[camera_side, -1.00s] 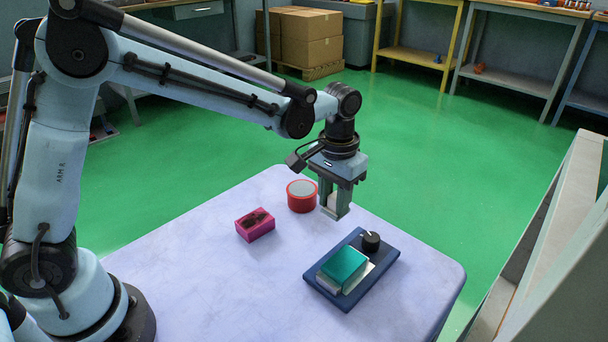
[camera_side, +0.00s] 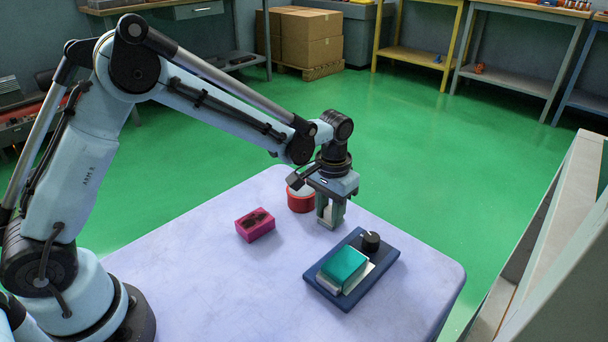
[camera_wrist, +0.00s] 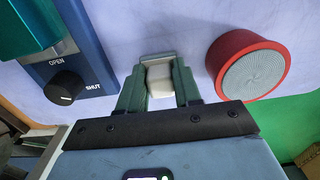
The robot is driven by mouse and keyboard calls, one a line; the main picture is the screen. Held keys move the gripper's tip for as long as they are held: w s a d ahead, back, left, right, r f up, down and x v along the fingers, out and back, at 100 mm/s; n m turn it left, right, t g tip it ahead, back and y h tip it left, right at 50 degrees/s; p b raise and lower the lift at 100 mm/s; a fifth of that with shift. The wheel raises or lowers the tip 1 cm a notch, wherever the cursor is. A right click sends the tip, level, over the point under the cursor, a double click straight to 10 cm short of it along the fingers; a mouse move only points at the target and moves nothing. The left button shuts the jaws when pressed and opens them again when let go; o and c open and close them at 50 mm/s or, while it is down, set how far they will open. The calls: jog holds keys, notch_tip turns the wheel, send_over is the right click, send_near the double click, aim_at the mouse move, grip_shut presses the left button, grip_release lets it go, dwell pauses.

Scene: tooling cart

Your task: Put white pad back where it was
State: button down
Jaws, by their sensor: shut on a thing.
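The white pad (camera_side: 327,212) is between the fingers of my gripper (camera_side: 328,222), which is shut on it. My gripper points down, low over the pale table between the red round tub and the blue base. In the wrist view the white pad (camera_wrist: 160,82) shows between the two green-grey fingers of my gripper (camera_wrist: 159,75). The fingers hide part of the pad. I cannot tell whether the pad touches the table.
The red tub (camera_wrist: 226,50) with a grey top stands close beside my gripper. A blue base (camera_side: 375,272) carries a teal block (camera_side: 343,266) and a black knob (camera_side: 371,240), marked OPEN and SHUT. The table's (camera_side: 200,290) front is clear.

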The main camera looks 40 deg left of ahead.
aim_at(330, 209)
jog(key=c, duration=0.8)
grip_release()
jog(key=shift+f, duration=0.1)
notch_tip(330, 209, up, 12)
jog(key=s+a+t, duration=0.2)
jog(key=s, duration=0.3)
jog(key=s+a+t, duration=0.2)
jog(key=s+a, duration=0.1)
jog(key=s, duration=0.2)
jog(key=s+a+r+t, duration=0.1)
jog(key=s+a+t, duration=0.2)
jog(key=s, duration=0.3)
